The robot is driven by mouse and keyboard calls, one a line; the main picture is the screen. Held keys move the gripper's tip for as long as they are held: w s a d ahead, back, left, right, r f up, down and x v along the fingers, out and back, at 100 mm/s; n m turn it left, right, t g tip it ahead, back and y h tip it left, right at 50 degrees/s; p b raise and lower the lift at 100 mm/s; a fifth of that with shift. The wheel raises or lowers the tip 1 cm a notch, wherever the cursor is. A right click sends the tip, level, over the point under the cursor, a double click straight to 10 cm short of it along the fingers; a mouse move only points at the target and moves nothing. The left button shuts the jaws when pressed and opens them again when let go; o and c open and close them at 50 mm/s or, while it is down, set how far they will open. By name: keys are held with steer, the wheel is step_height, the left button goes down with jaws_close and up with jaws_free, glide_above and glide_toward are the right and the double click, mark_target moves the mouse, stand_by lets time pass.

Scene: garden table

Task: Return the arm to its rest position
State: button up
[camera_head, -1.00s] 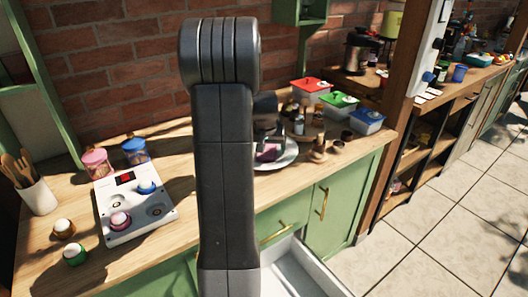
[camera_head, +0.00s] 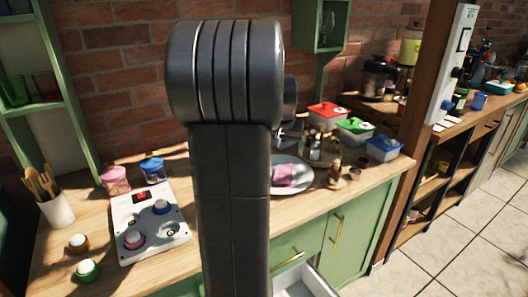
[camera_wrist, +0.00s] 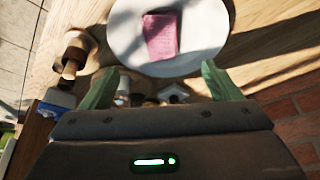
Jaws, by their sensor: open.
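My gripper (camera_wrist: 160,90) shows in the wrist view with its two green fingers spread apart and nothing between them. It is above the wooden counter, near a white plate (camera_wrist: 195,60) with a pink cloth-like item (camera_wrist: 160,38) on it. In the head view my raised arm fills the middle and hides part of the counter. The plate (camera_head: 303,177) and the pink item (camera_head: 283,175) show just right of the arm. The gripper itself is hidden behind the arm there.
A white panel (camera_head: 165,246) with round cups stands at left, near pink (camera_head: 115,180) and blue (camera_head: 152,170) jars. Lidded boxes in red (camera_head: 327,115), green (camera_head: 354,130) and blue (camera_head: 383,149) stand at right. An open drawer (camera_head: 300,284) juts out below the counter.

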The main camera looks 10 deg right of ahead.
mark_target(283, 174)
steer(key=shift+f, duration=0.1)
steer(key=x, duration=1.3)
steer(key=shift+w+d+f, duration=0.1)
steer(key=shift+w+f, duration=0.15)
steer(key=shift+f, duration=0.1)
steer(key=shift+r+p, duration=0.4)
steer(key=shift+r, duration=0.5)
